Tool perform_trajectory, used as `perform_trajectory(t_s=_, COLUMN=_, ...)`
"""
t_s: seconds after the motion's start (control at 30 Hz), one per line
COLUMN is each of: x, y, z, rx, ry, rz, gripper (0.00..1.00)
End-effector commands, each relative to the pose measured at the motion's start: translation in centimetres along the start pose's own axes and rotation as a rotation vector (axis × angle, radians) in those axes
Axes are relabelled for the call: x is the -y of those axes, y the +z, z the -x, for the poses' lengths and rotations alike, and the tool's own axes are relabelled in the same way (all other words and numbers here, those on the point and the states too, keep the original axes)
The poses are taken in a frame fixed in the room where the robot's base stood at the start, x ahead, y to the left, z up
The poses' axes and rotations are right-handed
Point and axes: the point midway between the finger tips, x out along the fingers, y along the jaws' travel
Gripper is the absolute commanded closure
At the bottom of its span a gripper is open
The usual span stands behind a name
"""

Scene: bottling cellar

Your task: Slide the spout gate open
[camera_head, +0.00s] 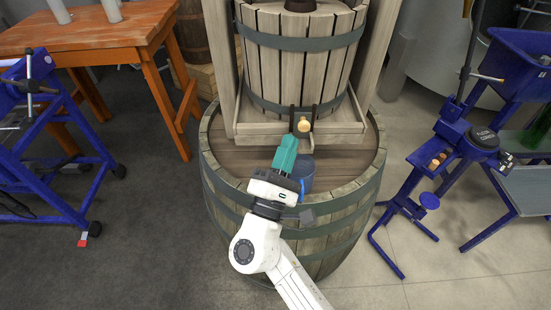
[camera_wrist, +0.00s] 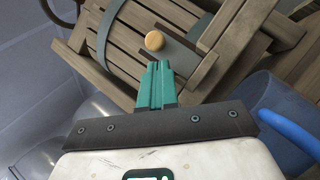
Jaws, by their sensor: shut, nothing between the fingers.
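The spout gate sits low on the front of the slatted wooden press basket (camera_head: 300,50). Its round tan knob (camera_head: 304,125) stands out between two dark upright guides (camera_head: 314,115). In the wrist view the knob (camera_wrist: 154,41) is just beyond my fingertips. My gripper (camera_head: 290,140), with teal fingers, is shut and empty, close to the knob and pointing at it. In the wrist view the shut fingers (camera_wrist: 157,68) appear with a small gap to the knob; I cannot tell whether they touch. The gate plate behind the knob is hard to make out, so its position is unclear.
The press stands on a large barrel (camera_head: 345,205). Wooden posts flank the basket. A wooden table (camera_head: 90,35) and blue-framed machines (camera_head: 450,150) stand around.

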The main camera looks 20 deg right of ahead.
Motion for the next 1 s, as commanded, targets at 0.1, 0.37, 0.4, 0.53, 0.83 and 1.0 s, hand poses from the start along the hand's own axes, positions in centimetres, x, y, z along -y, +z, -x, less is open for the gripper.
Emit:
perform_trajectory(t_s=0.1, x=-0.1, y=0.7, z=-0.7, rx=0.001, ry=0.0, rz=0.0, gripper=1.0)
perform_trajectory(t_s=0.37, x=0.0, y=0.9, z=-0.8, rx=0.0, ry=0.0, rz=-0.001, gripper=1.0)
perform_trajectory(t_s=0.4, x=0.0, y=0.9, z=-0.8, rx=0.0, ry=0.0, rz=0.0, gripper=1.0)
perform_trajectory(t_s=0.53, x=-0.1, y=0.9, z=-0.9, rx=0.0, ry=0.0, rz=-0.001, gripper=1.0)
perform_trajectory(t_s=0.83, x=-2.6, y=2.8, z=-2.7, rx=0.002, ry=0.0, rz=-0.001, gripper=1.0)
perform_trajectory(t_s=1.0, x=-2.6, y=2.7, z=-2.7, rx=0.002, ry=0.0, rz=-0.001, gripper=1.0)
